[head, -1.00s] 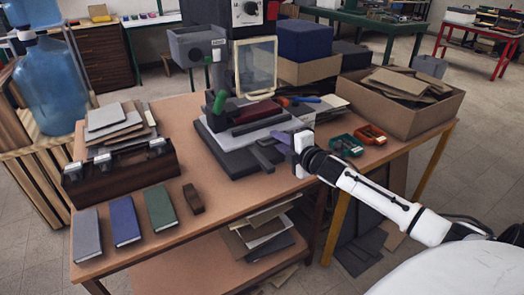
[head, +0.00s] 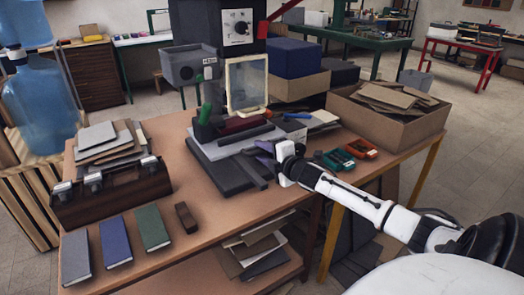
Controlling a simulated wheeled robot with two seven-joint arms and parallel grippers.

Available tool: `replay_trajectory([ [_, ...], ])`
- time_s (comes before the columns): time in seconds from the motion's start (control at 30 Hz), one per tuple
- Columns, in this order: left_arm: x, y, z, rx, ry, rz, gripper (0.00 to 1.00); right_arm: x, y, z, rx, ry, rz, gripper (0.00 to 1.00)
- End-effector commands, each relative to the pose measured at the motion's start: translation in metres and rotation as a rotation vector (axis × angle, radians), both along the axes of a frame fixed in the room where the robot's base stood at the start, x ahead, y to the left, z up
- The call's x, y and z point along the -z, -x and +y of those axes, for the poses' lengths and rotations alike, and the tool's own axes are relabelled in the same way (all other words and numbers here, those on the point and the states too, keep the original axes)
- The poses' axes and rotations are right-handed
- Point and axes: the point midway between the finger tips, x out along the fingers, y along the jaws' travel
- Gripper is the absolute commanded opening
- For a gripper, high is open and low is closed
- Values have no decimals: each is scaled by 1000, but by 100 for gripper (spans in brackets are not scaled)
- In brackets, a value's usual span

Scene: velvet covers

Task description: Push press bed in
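The press (head: 237,30) stands at the back of the wooden table, a tall dark machine with a white dial panel and a green-handled lever. Its bed (head: 230,177) is a dark slab sticking out toward the table's front, with pale sheets and a dark bar on it. My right gripper (head: 279,165) is at the slab's right side, close to a purple piece; I cannot tell whether it touches the bed. Its fingers are too small to read.
A cardboard box of boards (head: 387,128) stands at the table's right. Green and orange tools (head: 335,160) lie before it. A dark wooden case (head: 110,192), several coloured books (head: 115,241) and a small brown block (head: 186,217) occupy the left. The table's front middle is clear.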

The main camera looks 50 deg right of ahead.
Motion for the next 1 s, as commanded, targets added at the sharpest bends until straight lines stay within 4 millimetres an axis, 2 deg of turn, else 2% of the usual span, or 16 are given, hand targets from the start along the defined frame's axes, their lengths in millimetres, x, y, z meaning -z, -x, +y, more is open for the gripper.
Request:
replay_trajectory([
  [0.47, -1, 0, 0, -1, 1, -1, 0, -4, 4, 1, -1, 2, -6, 29],
  [0.67, -3, 0, 0, -2, 0, -2, 0, -9, 27, 7, -4, 3, -2, 29],
  [1.0, -6, 0, 2, -6, 0, -1, 0, -19, 77, 19, 0, 1, 0, 29],
])
